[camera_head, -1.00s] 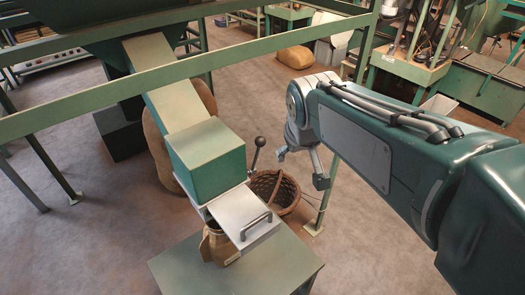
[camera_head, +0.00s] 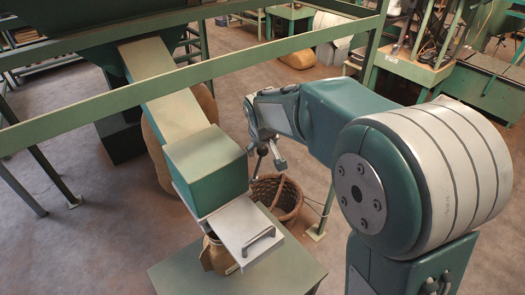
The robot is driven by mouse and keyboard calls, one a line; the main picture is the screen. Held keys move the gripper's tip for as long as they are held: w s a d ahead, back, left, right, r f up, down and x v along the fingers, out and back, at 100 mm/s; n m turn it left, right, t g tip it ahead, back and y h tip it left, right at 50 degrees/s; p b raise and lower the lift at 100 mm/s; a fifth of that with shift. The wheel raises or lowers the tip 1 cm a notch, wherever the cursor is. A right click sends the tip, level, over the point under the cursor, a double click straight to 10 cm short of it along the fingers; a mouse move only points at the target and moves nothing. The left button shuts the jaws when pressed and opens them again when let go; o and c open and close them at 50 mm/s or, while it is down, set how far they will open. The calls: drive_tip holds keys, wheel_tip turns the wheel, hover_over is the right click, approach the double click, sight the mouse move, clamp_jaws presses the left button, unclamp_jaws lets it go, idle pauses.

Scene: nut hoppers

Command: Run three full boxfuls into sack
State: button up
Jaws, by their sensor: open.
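The green measuring box (camera_head: 205,168) sits at the foot of the pale sloping chute (camera_head: 165,88). Below the box a pale metal slide plate (camera_head: 240,228) with a dark bar handle (camera_head: 258,240) sticks out toward the front. A brown sack (camera_head: 217,257) stands under the plate, its mouth mostly hidden. My gripper (camera_head: 269,156) is open, just right of the box and above the basket. The lever with a dark knob, clear in the earlier frame, is now mostly hidden by my gripper; I cannot tell whether they touch.
The sack rests on a green table (camera_head: 285,262). A wicker basket (camera_head: 291,198) stands on the floor behind it. A green rail (camera_head: 225,66) crosses above the chute. A large sack (camera_head: 160,155) stands behind the chute. Floor at left is mostly clear.

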sight(258, 167)
drive_tip(key=shift+x, duration=1.6)
clamp_jaws()
drive_tip(key=shift+f, duration=0.1)
